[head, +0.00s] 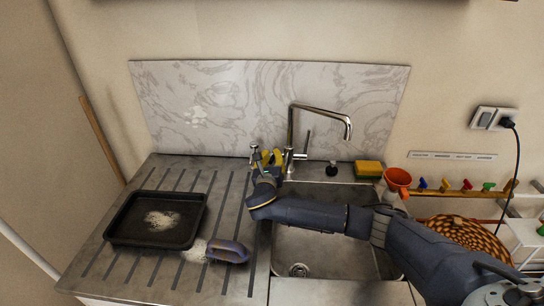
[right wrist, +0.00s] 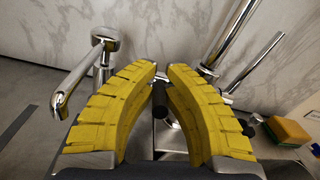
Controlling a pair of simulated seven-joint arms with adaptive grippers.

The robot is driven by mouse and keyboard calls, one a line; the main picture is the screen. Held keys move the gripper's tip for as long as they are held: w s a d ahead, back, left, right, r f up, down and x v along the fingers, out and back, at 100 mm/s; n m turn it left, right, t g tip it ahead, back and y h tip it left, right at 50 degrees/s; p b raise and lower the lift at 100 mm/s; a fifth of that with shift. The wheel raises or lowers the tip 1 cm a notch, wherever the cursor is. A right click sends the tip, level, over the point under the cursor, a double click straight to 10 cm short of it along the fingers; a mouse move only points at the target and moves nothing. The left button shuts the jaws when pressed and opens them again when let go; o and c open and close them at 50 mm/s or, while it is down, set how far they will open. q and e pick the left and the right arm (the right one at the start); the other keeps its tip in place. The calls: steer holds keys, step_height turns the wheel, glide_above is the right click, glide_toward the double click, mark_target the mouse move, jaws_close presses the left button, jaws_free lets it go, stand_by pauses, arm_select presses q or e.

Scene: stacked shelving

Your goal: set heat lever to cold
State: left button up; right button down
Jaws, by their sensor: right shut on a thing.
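The chrome tap (head: 291,130) stands behind the sink, with a tall bent spout and a slim upright handle (head: 307,141) on its right; its pipe also shows in the right wrist view (right wrist: 232,35). My right gripper (head: 272,158), with yellow fingers, is at the left of the tap base. In the right wrist view its fingers (right wrist: 162,78) close around a short dark-ended lever (right wrist: 161,101), which seems to be the heat lever. The fingers partly hide it, so its exact setting cannot be told. My left gripper is not in view.
A small chrome spout (head: 256,156) stands close left of my right gripper. A black tray (head: 126,218) and a purple-handled brush (head: 228,251) lie on the drainer. My right arm crosses the sink (head: 330,258).

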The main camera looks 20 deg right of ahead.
steer(key=shift+w+d+r+g, duration=0.1)
steer(key=shift+r+g, duration=0.15)
steer(key=shift+g, duration=0.05)
stand_by(0.5)
steer(key=g+y, duration=0.1)
steer(key=r+g, duration=0.1)
steer(key=shift+w+d+g+y, duration=0.15)
steer(key=shift+w+g+y, duration=0.15)
steer(key=shift+w+y, duration=0.1)
steer(key=shift+w+d+r+g+y, duration=0.1)
steer(key=shift+w+g+y, duration=0.2)
steer(key=shift+g, duration=0.4)
steer(key=shift+w+d+r+g+y, duration=0.1)
steer(key=shift+g+y, duration=0.3)
steer(key=shift+g, duration=0.3)
steer(key=c, duration=1.5)
jaws_free()
steer(key=shift+c, duration=0.2)
steer(key=shift+f, duration=0.1)
